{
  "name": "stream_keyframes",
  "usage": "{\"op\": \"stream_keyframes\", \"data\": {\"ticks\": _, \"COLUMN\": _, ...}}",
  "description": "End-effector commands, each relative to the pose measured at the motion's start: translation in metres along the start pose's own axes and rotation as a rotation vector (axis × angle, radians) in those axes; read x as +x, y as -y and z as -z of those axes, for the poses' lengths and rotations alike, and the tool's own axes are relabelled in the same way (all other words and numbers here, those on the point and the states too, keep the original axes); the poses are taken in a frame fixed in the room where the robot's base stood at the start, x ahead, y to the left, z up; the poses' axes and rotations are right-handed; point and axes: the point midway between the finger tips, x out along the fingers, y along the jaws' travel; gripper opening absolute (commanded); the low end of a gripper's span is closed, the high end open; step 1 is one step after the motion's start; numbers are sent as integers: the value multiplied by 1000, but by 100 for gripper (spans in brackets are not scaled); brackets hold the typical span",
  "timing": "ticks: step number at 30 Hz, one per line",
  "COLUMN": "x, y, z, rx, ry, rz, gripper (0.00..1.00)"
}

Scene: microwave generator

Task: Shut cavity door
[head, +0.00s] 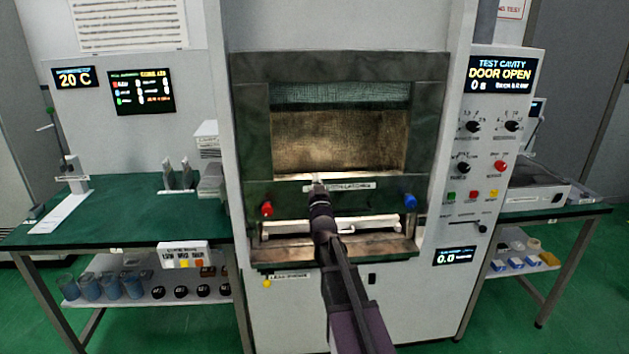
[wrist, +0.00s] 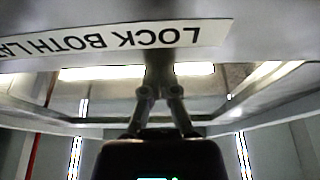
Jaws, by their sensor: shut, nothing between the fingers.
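The cavity door (head: 340,65) is a dark frame around a mesh window on the front of the tall cabinet. A lit gap (head: 385,243) shows under its lower edge, and the display (head: 503,75) reads "DOOR OPEN". A red knob (head: 267,209) and a blue knob (head: 410,201) sit low on its left and right. My gripper (head: 318,186) is at the middle of the door's lower part, in front of its white label (head: 352,185). In the wrist view, my gripper (wrist: 158,75) has its fingers together, close to the label strip (wrist: 110,45); contact is unclear.
A pale bar or tray (head: 370,224) lies in the gap. A control panel (head: 480,160) with knobs is at the right. Green benches (head: 110,210) with glassware and boxes flank the cabinet. My arm covers part of the gap and lower cabinet.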

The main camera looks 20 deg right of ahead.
Motion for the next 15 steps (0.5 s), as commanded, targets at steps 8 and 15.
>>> {"op": "stream_keyframes", "data": {"ticks": 8, "x": -15, "y": 0, "z": -45, "rx": 0, "ry": 2, "rz": 0, "gripper": 0}}
{"op": "stream_keyframes", "data": {"ticks": 15, "x": -26, "y": 0, "z": -76, "rx": 0, "ry": 2, "rz": 0, "gripper": 0}}
